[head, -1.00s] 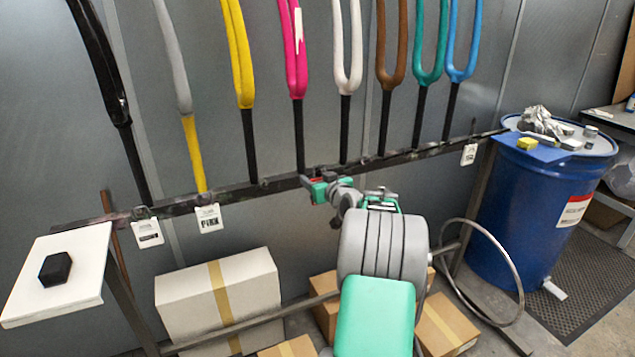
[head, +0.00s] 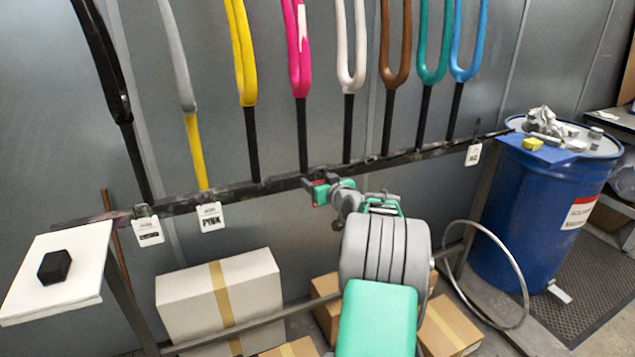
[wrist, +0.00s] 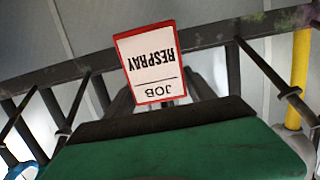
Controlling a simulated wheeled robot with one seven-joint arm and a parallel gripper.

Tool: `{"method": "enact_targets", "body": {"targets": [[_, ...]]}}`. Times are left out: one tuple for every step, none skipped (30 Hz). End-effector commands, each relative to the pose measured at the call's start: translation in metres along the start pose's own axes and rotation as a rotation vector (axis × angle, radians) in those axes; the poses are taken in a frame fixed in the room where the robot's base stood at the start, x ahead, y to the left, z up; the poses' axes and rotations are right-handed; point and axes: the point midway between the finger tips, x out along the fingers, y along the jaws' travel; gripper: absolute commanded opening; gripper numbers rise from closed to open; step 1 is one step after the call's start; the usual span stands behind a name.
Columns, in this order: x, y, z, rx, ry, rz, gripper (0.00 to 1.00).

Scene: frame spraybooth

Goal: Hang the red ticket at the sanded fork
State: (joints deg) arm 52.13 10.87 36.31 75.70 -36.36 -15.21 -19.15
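The red-bordered ticket (wrist: 150,64) shows upside down in the wrist view, reading "JOB RESPRAY". My gripper (head: 314,188) appears shut on it; the fingertips are mostly hidden behind the ticket in the wrist view. In the head view only a bit of red shows at the gripper. It is close to the dark rail (head: 275,187), just below the foot of the pink fork (head: 292,75). The pink fork has a pale, jagged bare patch on its right leg. I cannot tell whether the ticket touches the rail.
Other forks stand along the rail, including yellow (head: 241,60), white (head: 350,70) and brown (head: 393,60). White tags hang at left (head: 210,217) and right (head: 473,154). A white shelf (head: 85,290) carries a black hexagonal block (head: 54,267). Boxes (head: 240,290) lie below; a blue drum (head: 525,220) stands right.

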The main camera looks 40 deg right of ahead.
Motion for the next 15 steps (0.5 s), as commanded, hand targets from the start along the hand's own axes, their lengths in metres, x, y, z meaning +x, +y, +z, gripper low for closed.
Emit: {"method": "enact_targets", "body": {"targets": [[0.0000, -0.0001, -0.0001, 0.000, 0.000, 0.000, 0.68], [0.0000, -0.0002, -0.0001, 0.000, 0.000, 0.000, 0.70], [0.0000, -0.0002, -0.0001, 0.000, 0.000, 0.000, 0.73], [0.0001, -0.0002, 0.0000, 0.000, 0.000, 0.000, 0.76], [0.0001, -0.0002, 0.0000, 0.000, 0.000, 0.000, 0.78], [0.0001, -0.0003, 0.0000, 0.000, 0.000, 0.000, 0.81], [0.0001, -0.0003, 0.0000, 0.000, 0.000, 0.000, 0.81], [0.0001, -0.0003, 0.0000, 0.000, 0.000, 0.000, 0.81], [0.0001, -0.0003, 0.0000, 0.000, 0.000, 0.000, 0.81], [0.0001, -0.0003, 0.0000, 0.000, 0.000, 0.000, 0.81], [0.0001, -0.0003, 0.0001, 0.000, 0.000, 0.000, 0.81], [0.0000, -0.0004, 0.0003, 0.000, 0.000, 0.000, 0.81], [-0.0005, -0.0003, 0.0003, 0.000, 0.000, 0.000, 0.81], [-0.0017, 0.0000, 0.0003, 0.000, 0.000, 0.000, 0.81], [-0.0047, 0.0004, 0.0003, 0.000, 0.000, 0.001, 0.81]]}}
